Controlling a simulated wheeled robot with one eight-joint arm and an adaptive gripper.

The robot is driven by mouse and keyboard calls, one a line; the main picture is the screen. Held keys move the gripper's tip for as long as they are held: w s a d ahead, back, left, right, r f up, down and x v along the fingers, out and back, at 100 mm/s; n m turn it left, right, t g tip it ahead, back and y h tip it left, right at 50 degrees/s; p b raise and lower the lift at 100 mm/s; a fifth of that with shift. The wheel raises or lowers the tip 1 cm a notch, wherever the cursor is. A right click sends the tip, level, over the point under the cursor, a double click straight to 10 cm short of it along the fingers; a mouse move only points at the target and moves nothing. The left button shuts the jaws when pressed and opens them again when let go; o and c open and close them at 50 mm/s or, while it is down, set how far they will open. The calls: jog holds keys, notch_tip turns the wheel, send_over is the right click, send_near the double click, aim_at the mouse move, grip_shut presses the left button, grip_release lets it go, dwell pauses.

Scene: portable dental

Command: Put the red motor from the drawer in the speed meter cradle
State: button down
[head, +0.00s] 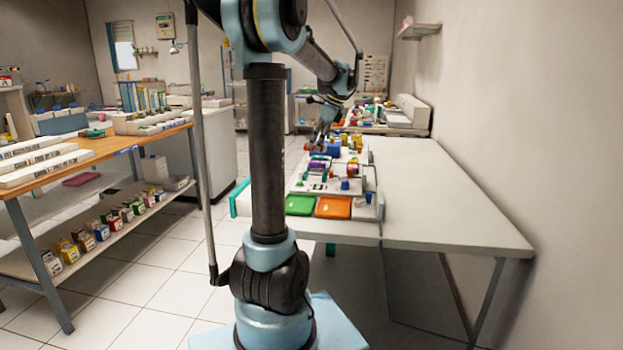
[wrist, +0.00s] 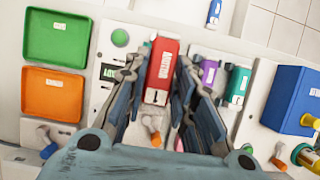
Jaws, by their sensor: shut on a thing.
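The red motor (wrist: 161,68) is a red block with a white label and a pale end. My gripper (wrist: 160,60) is shut on it, one finger on each side, in the wrist view. The motor lies in front of a white panel with a green button (wrist: 120,38) and a small green-lit display (wrist: 110,73), which looks like the speed meter. The cradle is hidden behind motor and fingers. I cannot tell whether the motor touches it. In the head view my gripper (head: 317,143) is small, low over the bench devices, with a red spot at its tip.
A green tray (wrist: 58,37) and an orange tray (wrist: 54,95) lie left of the panel. Purple (wrist: 208,74) and teal (wrist: 237,85) motors stand to the right, then a blue box (wrist: 294,98). The long white table (head: 440,205) is bare on its right side.

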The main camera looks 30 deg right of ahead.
aim_at(326, 145)
jog(key=shift+f, duration=4.95)
jog(key=c, duration=1.3)
grip_release()
jog(key=v, duration=1.2)
jog(key=shift+s, duration=0.1)
jog(key=shift+a, duration=0.15)
